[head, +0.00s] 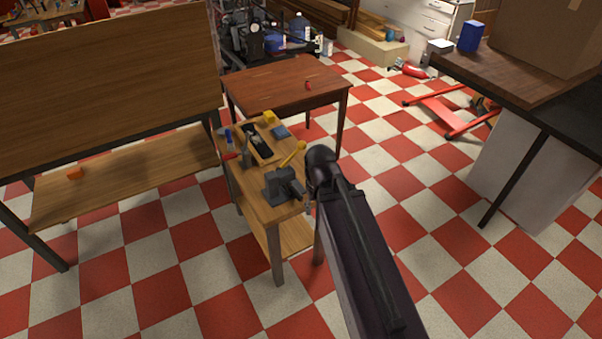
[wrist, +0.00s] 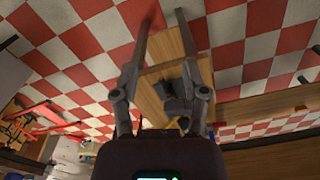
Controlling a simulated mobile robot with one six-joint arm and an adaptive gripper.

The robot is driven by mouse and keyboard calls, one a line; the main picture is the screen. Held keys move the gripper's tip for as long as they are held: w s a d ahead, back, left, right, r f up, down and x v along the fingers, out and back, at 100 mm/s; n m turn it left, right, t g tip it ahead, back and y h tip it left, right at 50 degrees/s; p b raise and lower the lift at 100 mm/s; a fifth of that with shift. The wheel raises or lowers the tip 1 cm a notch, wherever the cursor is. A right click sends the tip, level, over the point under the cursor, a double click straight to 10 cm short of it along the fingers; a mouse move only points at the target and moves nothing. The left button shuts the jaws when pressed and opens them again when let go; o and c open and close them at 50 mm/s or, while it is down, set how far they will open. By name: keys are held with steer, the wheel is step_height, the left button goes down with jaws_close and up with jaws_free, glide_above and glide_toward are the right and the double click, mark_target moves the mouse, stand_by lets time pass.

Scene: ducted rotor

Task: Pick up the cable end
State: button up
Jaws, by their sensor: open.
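I cannot make out a cable end in either view. My gripper (wrist: 162,68) shows in the wrist view with its two fingers spread wide and nothing between them. It is above or beside a small wooden bench (wrist: 148,98), with the grey vise (wrist: 178,103) of that bench seen beyond the fingers. In the head view the bench (head: 262,212) carries the grey vise (head: 283,187) at its near end. My dark arm reaches toward the bench's right side there and hides my gripper.
On the bench are a black tray (head: 258,146), a yellow block (head: 269,117) and a yellow-handled tool (head: 294,153). A brown table (head: 270,88) stands behind it, a larger workbench (head: 110,70) at left. A dark table (head: 500,75) stands at right.

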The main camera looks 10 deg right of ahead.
steer(key=o, duration=0.3)
steer(key=shift+w+f, duration=0.1)
steer(key=shift+w, duration=0.05)
steer(key=n+b, duration=0.4)
steer(key=b, duration=0.9)
glide_above(301, 196)
step_height(301, 196, down, 13)
steer(key=shift+a+f, duration=0.1)
steer(key=shift+f+b, duration=0.2)
steer(key=shift+b, duration=0.1)
step_height(301, 196, down, 13)
steer(key=b, duration=1.3)
steer(key=shift+f, duration=0.2)
jaws_close()
